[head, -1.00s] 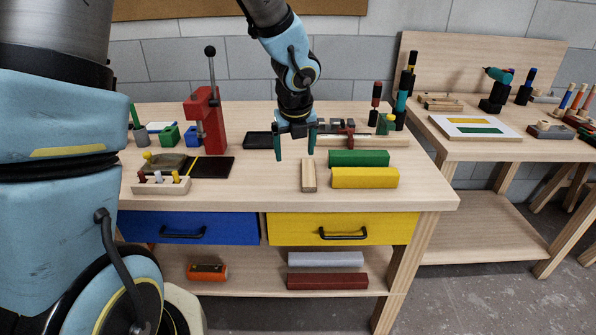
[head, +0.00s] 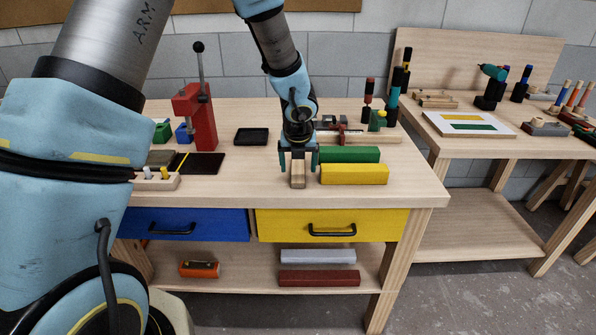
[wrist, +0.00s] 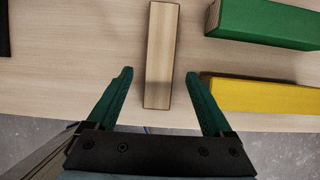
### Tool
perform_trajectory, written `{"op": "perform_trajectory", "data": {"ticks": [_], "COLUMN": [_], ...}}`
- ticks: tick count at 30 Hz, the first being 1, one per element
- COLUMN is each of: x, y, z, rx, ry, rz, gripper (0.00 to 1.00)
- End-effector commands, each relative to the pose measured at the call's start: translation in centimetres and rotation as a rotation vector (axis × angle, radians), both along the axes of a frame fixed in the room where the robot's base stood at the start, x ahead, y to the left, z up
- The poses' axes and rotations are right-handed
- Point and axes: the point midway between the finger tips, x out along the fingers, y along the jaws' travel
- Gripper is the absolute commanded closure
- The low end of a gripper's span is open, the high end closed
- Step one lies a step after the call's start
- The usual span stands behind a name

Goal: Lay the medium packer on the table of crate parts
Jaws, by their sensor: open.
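A plain, unpainted wooden block (head: 298,181), which I take to be the medium packer, lies near the front edge of the workbench (head: 230,192). It points away from the edge. My gripper (head: 298,170) is open over it, one finger on each side. In the wrist view the block (wrist: 161,50) passes between the green fingertips, with a gap on both sides. Which table is the table of crate parts is not clear; a second table (head: 424,134) at the right bears several plain wooden strips (head: 436,98).
A green batten (head: 350,154) and a yellow batten (head: 355,174) lie close right of the block. A red press (head: 197,115) and a dark tray (head: 251,136) stand to the left. The front left of the right table holds a white board (head: 470,124).

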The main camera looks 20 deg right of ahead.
Motion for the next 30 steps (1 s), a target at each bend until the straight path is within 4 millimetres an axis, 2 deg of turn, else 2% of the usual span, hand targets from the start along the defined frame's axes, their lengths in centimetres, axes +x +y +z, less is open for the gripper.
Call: {"op": "perform_trajectory", "data": {"ticks": [4,12,30], "x": [0.51,0.62,0.61], "y": [-0.19,-0.19,-0.18], "z": [-1.39,-1.5,-1.47], "rx": [0.0,0.0,-0.001], "ry": [0.0,-0.001,-0.001], "rz": [0.001,0.002,0.002], "gripper": [0.15,0.16,0.84]}}
